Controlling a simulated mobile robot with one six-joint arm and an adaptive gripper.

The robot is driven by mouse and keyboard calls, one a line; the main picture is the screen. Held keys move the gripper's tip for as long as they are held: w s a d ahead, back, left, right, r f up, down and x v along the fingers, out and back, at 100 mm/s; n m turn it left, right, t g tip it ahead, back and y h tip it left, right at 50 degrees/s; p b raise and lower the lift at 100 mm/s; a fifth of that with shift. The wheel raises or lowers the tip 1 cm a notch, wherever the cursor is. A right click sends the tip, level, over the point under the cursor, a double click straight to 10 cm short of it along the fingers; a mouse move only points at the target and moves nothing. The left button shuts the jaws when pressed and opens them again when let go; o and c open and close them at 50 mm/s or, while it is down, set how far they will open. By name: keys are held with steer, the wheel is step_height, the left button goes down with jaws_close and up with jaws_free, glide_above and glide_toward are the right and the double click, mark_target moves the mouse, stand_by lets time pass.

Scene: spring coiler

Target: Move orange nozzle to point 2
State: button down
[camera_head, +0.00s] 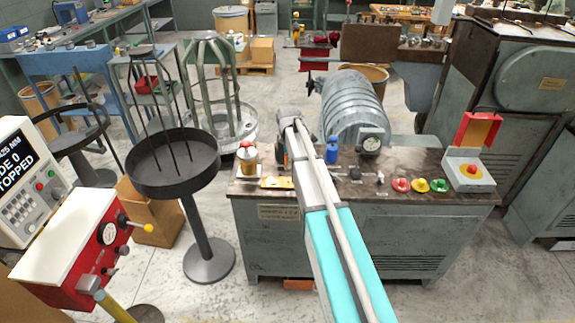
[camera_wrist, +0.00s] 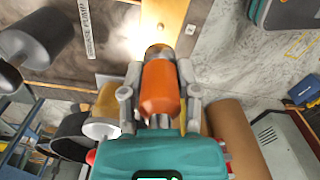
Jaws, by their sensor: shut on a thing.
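The orange nozzle (camera_wrist: 160,92) is in the middle of the wrist view, a rounded orange cylinder with a darker metal end at the top. My gripper (camera_wrist: 159,80) is shut on it, with one grey finger on each side. A wooden board (camera_wrist: 163,18) with a bright glare shows beyond the nozzle in the wrist view. I cannot make out a mark for point 2.
A white bottle with a red cap (camera_head: 247,158) stands left of my arm, and a blue bottle (camera_head: 332,150) stands right of it. A ribbed drum (camera_head: 350,100) and several coloured knobs (camera_head: 420,185) are further right. A round black tray stand (camera_head: 172,180) is left of the cabinet.

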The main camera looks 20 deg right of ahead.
mark_target(288, 181)
steer(key=shift+f, duration=0.15)
steer(key=shift+f+b, duration=2.9)
steer(key=shift+b, duration=0.15)
steer(key=shift+f+b, duration=0.6)
steer(key=shift+c, duration=1.3)
jaws_free()
steer(key=shift+r, duration=0.1)
step_height(288, 181, up, 8)
steer(key=p, duration=0.8)
steer(key=s+a+r+p, duration=0.2)
steer(key=s, duration=0.4)
steer(key=s+a+r+p, duration=0.2)
steer(key=s+a+p, duration=0.1)
steer(key=s, duration=0.2)
steer(key=shift+s+a+r, duration=0.15)
steer(key=shift+s+r, duration=0.2)
steer(key=shift+s, duration=0.05)
